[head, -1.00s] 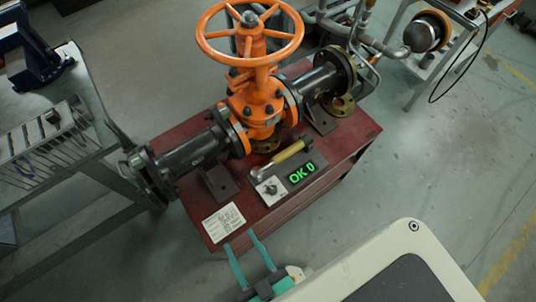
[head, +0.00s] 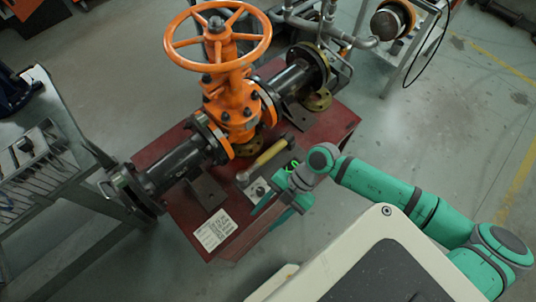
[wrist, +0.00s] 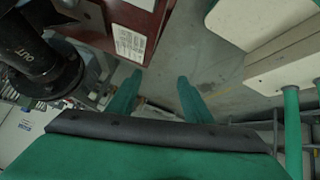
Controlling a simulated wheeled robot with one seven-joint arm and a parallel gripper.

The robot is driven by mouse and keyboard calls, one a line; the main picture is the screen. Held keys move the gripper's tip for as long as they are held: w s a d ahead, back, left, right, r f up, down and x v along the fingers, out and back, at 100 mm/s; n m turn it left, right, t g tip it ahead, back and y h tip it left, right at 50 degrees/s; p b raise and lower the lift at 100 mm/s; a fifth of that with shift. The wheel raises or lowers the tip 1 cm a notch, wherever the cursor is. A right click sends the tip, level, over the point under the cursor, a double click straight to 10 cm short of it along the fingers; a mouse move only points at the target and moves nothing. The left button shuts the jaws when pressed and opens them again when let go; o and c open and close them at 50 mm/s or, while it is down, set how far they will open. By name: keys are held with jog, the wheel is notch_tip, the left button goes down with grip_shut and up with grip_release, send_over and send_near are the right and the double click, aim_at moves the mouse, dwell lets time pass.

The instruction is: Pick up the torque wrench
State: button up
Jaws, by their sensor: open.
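The torque wrench (head: 268,155) has a yellow handle and a silver head at its lower left end. It lies on the grey display unit on top of the red stand (head: 222,255), in front of the orange valve. My gripper (head: 262,205) is at the right front of the stand, a little below and right of the wrench in the head view. Its teal fingers are apart and empty in the wrist view (wrist: 158,88). The wrench does not show in the wrist view. My arm partly hides the display unit.
The orange gate valve (head: 235,105) with its handwheel (head: 250,45) and black flanged pipes stands behind the wrench. A white label (head: 213,230) is on the stand's front left. A grey bench (head: 60,205) with tools stands left. Floor right of the stand is open.

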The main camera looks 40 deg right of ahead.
jog(key=w+d+g+h, duration=0.1)
jog(key=w+d+h, duration=0.3)
jog(key=w+d, duration=0.3)
notch_tip(320, 180, up, 5)
jog(key=m+h, duration=0.2)
jog(key=h, duration=0.3)
send_over(268, 153)
jog(key=shift+s+d+f+t, duration=0.15)
jog(key=shift+d+t, duration=0.05)
jog(key=shift+t, duration=0.1)
jog(key=shift+d+f, duration=0.1)
jog(key=shift+f, duration=0.2)
notch_tip(268, 153, down, 4)
jog(key=shift+f, duration=0.15)
jog(key=shift+a+f, duration=0.2)
jog(key=shift+f, duration=1.2)
jog(key=shift+a+f, duration=0.15)
jog(key=shift+f, duration=1.25)
grip_shut()
